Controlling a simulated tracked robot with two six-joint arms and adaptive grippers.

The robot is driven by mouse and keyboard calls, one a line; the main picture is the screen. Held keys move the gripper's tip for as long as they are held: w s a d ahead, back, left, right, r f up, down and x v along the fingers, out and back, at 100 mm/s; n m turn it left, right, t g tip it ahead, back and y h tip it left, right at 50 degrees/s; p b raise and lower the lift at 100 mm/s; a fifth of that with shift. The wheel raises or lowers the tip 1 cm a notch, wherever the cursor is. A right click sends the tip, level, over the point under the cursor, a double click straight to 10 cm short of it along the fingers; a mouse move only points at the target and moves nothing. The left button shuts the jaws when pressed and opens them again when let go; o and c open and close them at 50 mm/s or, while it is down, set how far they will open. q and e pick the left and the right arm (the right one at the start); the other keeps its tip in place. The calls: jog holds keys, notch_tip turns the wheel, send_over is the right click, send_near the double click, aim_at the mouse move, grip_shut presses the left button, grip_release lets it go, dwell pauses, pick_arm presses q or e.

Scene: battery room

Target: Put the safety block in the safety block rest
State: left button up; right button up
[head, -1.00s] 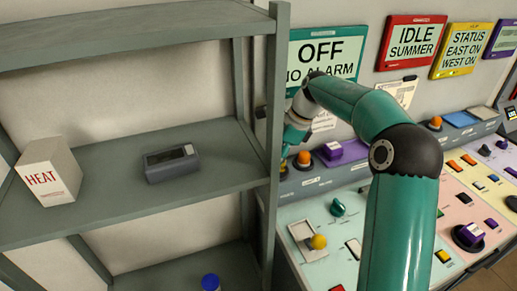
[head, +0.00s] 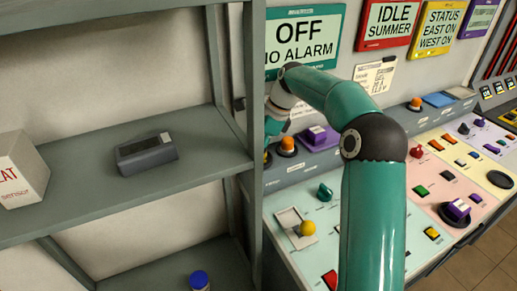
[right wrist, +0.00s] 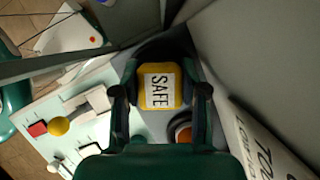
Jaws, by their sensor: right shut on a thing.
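My right gripper (right wrist: 161,92) is shut on the yellow safety block, whose white SAFE label (right wrist: 160,88) faces the right wrist camera. A finger presses on each side of the block. A dark rounded surface (right wrist: 168,48) shows just behind the block; I cannot tell whether this is the safety block rest or whether the block touches it. In the head view my right arm reaches to the console's left end. My left gripper is not in view.
The grey shelf (head: 200,152) with its upright post (head: 254,110) stands close left of my right arm. An orange lamp (head: 287,144) and a purple block (head: 318,133) are on the console ledge. A yellow-knobbed lever (head: 308,228) is in front. A wall is behind.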

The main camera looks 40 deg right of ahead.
jog(key=o, duration=0.9)
jog(key=shift+f, duration=0.15)
jog(key=p+v, duration=0.2)
jog(key=v, duration=1)
